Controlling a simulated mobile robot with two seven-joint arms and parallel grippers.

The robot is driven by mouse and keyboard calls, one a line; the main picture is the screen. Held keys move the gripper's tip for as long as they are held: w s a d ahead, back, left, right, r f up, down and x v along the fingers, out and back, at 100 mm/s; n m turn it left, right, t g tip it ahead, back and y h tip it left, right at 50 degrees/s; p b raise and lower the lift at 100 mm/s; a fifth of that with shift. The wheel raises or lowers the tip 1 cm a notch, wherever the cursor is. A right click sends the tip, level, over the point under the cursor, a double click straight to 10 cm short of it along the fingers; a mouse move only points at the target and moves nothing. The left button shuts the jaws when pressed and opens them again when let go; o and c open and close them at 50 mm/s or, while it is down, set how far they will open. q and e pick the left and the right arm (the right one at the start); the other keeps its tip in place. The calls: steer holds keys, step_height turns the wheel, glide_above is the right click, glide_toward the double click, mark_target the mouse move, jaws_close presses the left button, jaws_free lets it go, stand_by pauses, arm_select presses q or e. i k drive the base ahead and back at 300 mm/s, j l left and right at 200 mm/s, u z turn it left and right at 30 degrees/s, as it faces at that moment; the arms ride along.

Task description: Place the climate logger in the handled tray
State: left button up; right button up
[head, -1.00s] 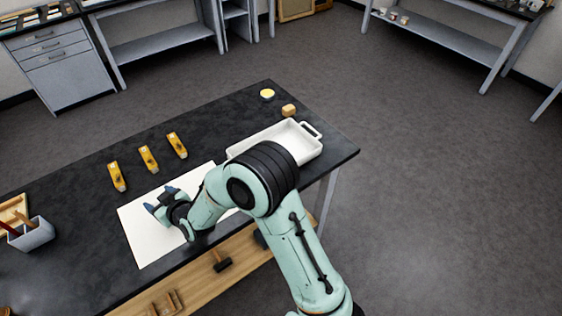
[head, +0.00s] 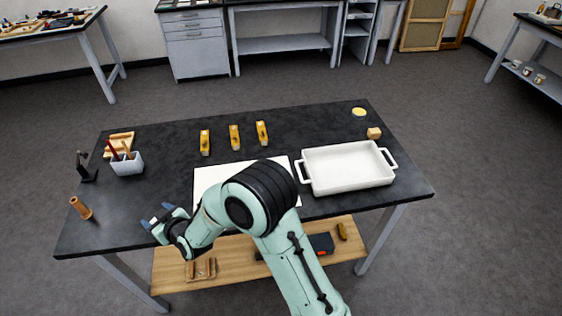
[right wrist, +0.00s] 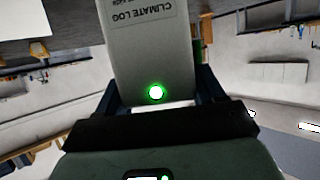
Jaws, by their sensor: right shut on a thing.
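The climate logger (right wrist: 150,50) is a pale grey box with a "CLIMATE LOG" label and a lit green light, seen in the right wrist view. My right gripper (head: 159,214) is shut on it, with dark fingers at its sides in the right wrist view (right wrist: 160,100). In the head view this gripper is near the table's front edge, left of the white sheet; I cannot make out the logger there. The white handled tray (head: 352,186) stands on the right of the dark table, well apart from the gripper, and looks empty. My left gripper is not in view.
A white sheet (head: 208,182) lies mid-table, partly behind my arm. Several yellow tools, including one (head: 234,138), lie behind it. A pen cup (head: 128,166) stands left. A wooden block (head: 374,133) and yellow disc (head: 359,112) are behind the tray.

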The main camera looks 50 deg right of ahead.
mark_target(328, 173)
steer(key=u, duration=1.45)
steer(key=k+l+u, duration=0.15)
steer(key=k, duration=0.25)
steer(key=k+l+u, duration=0.1)
steer(key=k, duration=0.3)
steer(key=k+l, duration=0.2)
steer(key=k, duration=0.3)
steer(key=k+l, duration=0.2)
steer(key=k, duration=0.3)
steer(key=k+l, duration=0.15)
steer(key=k, duration=0.35)
steer(key=k+l, duration=0.2)
steer(key=k, duration=0.3)
steer(key=k+l, duration=0.2)
steer(key=k, duration=0.3)
